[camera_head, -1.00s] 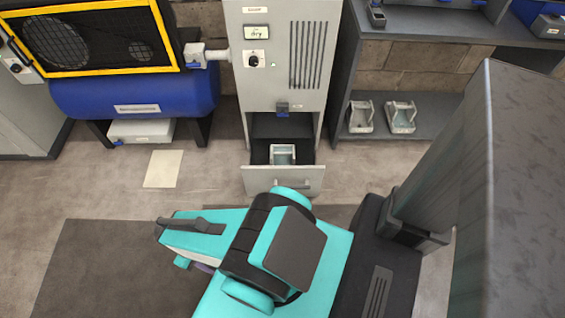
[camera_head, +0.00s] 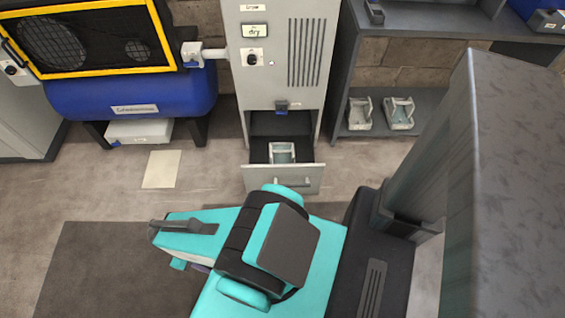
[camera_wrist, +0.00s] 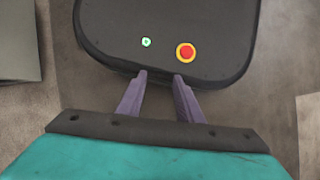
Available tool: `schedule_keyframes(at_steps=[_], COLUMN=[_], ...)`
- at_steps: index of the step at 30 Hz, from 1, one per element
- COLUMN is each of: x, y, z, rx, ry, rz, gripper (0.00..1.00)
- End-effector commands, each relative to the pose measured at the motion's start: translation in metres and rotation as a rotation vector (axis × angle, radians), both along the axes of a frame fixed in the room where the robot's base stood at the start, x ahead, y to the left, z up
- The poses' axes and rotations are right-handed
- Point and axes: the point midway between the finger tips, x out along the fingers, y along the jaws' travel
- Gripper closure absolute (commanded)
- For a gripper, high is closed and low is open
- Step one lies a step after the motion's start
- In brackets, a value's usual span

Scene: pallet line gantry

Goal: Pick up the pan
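A small grey pan (camera_head: 282,152) with raised sides sits inside the open bottom drawer (camera_head: 284,180) of the tall grey cabinet. Two similar pans, the left one (camera_head: 360,114) and the right one (camera_head: 400,113), stand on the low shelf at the right. Which pan the task means cannot be told. My gripper (camera_wrist: 159,76) shows two purple fingers spread apart with nothing between them, over my own dark base. In the head view it is mostly hidden by my arm, well short of the drawer. No pan shows in the wrist view.
A blue compressor tank (camera_head: 130,105) stands left of the cabinet (camera_head: 275,60), with a white tray (camera_head: 140,131) under it. A pale sheet (camera_head: 161,169) lies on the floor. A dark mat (camera_head: 95,265) covers the floor at the lower left.

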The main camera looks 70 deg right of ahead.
Motion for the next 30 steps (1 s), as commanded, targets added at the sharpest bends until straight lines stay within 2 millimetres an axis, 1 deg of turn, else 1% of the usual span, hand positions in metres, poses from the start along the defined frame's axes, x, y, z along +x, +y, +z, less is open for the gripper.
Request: schedule_keyframes(at_steps=[5, 8, 11, 14, 17, 18, 20, 21, 23, 24, 26, 30], x=[0.010, 0.022, 0.040, 0.061, 0.087, 0.098, 0.112, 0.121, 0.133, 0.139, 0.149, 0.165], y=[-0.007, -0.016, -0.029, -0.047, -0.074, -0.086, -0.105, -0.118, -0.138, -0.151, -0.172, -0.221], z=[-0.006, -0.014, -0.023, -0.034, -0.047, -0.052, -0.057, -0.060, -0.065, -0.068, -0.071, -0.078], rx=[0.067, 0.114, 0.157, 0.196, 0.229, 0.239, 0.252, 0.257, 0.262, 0.264, 0.265, 0.262], ry=[0.008, 0.010, 0.009, 0.004, -0.007, -0.013, -0.021, -0.026, -0.034, -0.041, -0.048, -0.066], rz=[0.162, 0.273, 0.380, 0.478, 0.564, 0.594, 0.628, 0.648, 0.669, 0.680, 0.693, 0.707], gripper=[0.67, 0.67, 0.67, 0.67, 0.67, 0.67, 0.67, 0.67, 0.67, 0.67, 0.67, 0.67])
